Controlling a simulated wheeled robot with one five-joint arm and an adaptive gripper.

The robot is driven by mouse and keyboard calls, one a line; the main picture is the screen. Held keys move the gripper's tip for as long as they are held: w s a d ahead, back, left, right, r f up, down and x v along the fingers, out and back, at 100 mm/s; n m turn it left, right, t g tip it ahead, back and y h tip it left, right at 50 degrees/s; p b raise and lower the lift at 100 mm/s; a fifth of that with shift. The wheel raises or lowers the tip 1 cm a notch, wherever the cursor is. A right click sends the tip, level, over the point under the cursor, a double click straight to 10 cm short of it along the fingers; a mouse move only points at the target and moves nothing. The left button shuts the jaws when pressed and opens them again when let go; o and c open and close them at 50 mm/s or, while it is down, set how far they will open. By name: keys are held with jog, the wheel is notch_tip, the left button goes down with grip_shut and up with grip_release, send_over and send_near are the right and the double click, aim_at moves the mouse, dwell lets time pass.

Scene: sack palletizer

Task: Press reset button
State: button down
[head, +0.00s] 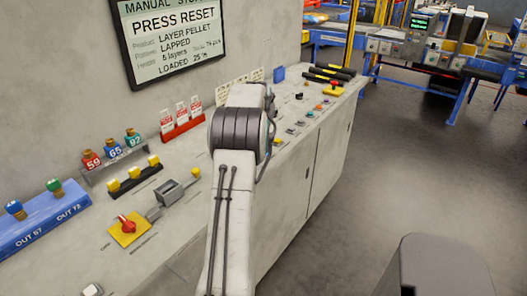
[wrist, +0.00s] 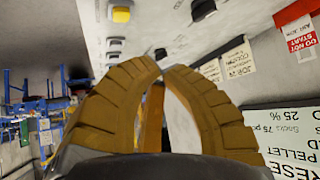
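The screen (head: 172,38) on the wall reads "PRESS RESET"; part of it shows upside down in the wrist view (wrist: 290,140). A row of small coloured buttons (head: 309,114) runs along the right part of the console, beyond my arm. I cannot read which one is the reset button. In the wrist view, a yellow button (wrist: 121,14) and pale buttons (wrist: 114,43) lie ahead of my fingers. My gripper (wrist: 160,63) has its two brown fingertips together, with nothing seen between them, above the panel. A dark knob partly shows behind the tips. In the head view my arm hides the gripper.
The grey console top (head: 200,215) carries a red rotary knob on a yellow plate (head: 128,229), a lever block (head: 171,190), numbered coloured tags (head: 113,150) and a blue rack (head: 40,225). A red mushroom button (head: 334,85) stands at the far end. Floor right of the console is clear.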

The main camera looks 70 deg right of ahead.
jog(key=shift+f, duration=0.1)
notch_tip(320, 180, down, 9)
jog(key=b, duration=0.7)
dwell(1.7)
jog(key=shift+f+b, duration=0.25)
jog(key=shift+b, duration=0.1)
jog(key=shift+f+b, duration=0.4)
jog(key=shift+f, duration=0.15)
dwell(0.8)
jog(key=shift+r, duration=0.2)
jog(key=shift+r+p, duration=0.7)
jog(key=shift+r, duration=0.1)
jog(key=shift+r+p, duration=2)
jog(key=shift+r, duration=0.5)
